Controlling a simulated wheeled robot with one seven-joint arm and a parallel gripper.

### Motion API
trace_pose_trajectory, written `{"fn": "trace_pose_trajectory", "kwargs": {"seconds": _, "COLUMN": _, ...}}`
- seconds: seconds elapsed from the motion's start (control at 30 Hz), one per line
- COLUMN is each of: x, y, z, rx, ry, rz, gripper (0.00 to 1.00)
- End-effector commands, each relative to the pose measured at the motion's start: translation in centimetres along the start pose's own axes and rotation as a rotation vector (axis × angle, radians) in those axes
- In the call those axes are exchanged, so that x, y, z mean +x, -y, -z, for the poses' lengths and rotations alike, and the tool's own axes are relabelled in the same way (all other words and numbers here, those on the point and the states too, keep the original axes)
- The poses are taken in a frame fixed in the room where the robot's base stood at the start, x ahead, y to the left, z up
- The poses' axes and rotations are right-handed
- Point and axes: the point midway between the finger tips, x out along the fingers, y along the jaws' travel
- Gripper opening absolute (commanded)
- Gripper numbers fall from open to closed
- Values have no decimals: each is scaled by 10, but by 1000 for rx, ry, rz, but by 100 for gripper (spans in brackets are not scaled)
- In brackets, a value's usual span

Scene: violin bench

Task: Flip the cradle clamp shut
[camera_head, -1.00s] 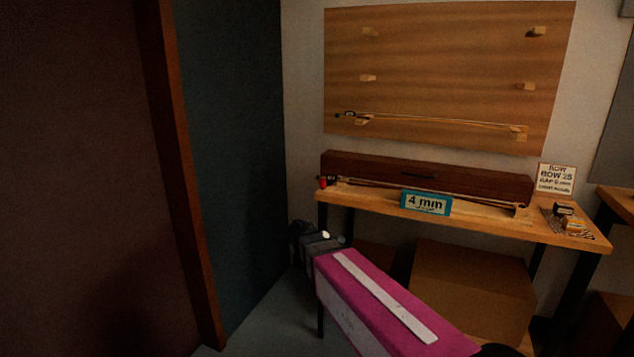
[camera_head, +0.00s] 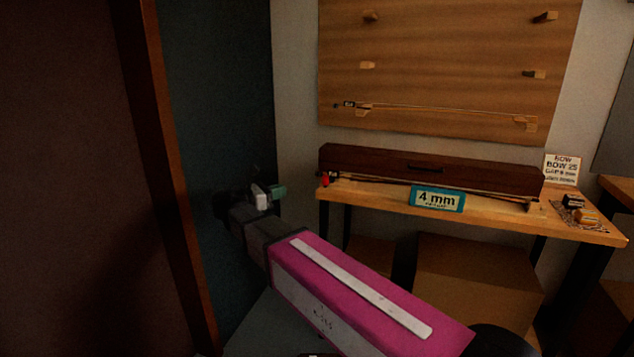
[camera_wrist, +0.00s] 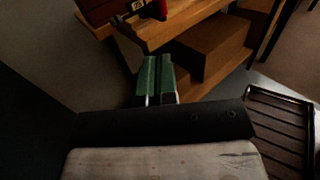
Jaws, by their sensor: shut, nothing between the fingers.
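The cradle holds a violin bow (camera_head: 430,186) along the front of the wooden bench. A small red part (camera_head: 325,181), which may be the clamp, sits at the cradle's left end; whether it is open cannot be told. The red part also shows at the top of the wrist view (camera_wrist: 163,9). My gripper (camera_head: 270,192) is to the left of the bench, apart from it, in front of the dark wall. Its green fingers in the wrist view (camera_wrist: 156,72) are together and empty, pointing toward the bench's left end.
A long brown case (camera_head: 430,168) lies behind the bow. A "4 mm" sign (camera_head: 437,198) stands at the bench's front edge. Small items (camera_head: 580,212) lie at the right end. Cardboard boxes (camera_head: 475,280) stand below. A door frame (camera_head: 165,170) is close on the left.

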Motion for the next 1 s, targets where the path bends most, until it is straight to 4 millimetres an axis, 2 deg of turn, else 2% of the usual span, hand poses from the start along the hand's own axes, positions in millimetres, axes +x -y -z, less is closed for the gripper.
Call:
{"fn": "trace_pose_trajectory", "kwargs": {"seconds": 0.27, "x": 1, "y": 0, "z": 0, "rx": 1, "ry": -1, "rz": 0, "gripper": 0}}
{"fn": "trace_pose_trajectory", "kwargs": {"seconds": 0.43, "x": 12, "y": 0, "z": 0, "rx": 2, "ry": -2, "rz": 1, "gripper": 0}}
{"fn": "trace_pose_trajectory", "kwargs": {"seconds": 1.0, "x": 109, "y": 0, "z": 1, "rx": 2, "ry": -2, "rz": 2, "gripper": 0}}
